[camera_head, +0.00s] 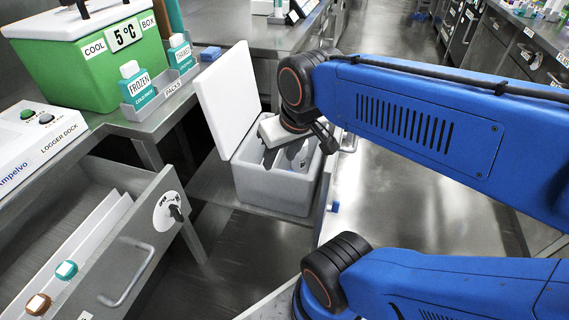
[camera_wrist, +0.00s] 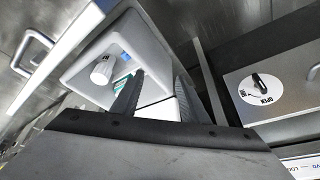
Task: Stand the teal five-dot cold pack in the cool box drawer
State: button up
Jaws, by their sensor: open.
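My gripper (camera_head: 286,158) is open, with its fingers pointing down into the open white foam box (camera_head: 245,191). In the wrist view the gripper (camera_wrist: 158,98) shows nothing between its fingers. A bottle-like pack with a white ribbed cap (camera_wrist: 103,70) lies inside that box beside the fingers; some teal shows near it, but no dots can be read. The open drawer (camera_head: 133,235) at lower left has pale dividers; a teal-topped item (camera_head: 66,270) and a brown-topped item (camera_head: 38,304) stand in it. The green cool box (camera_head: 100,62) stands on the counter above.
The foam box's raised lid (camera_head: 228,98) stands left of my gripper. A logger dock (camera_head: 38,140) sits above the drawer. The drawer's handle (camera_head: 128,272) sticks out.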

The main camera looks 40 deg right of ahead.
jog(key=shift+s+a+f+n, duration=0.15)
jog(key=shift+s+n, duration=0.05)
jog(key=shift+s, duration=0.4)
jog(key=shift+s+a+f+n, duration=0.1)
jog(key=shift+s+n, duration=0.1)
jog(key=shift+s, duration=0.4)
dwell(0.5)
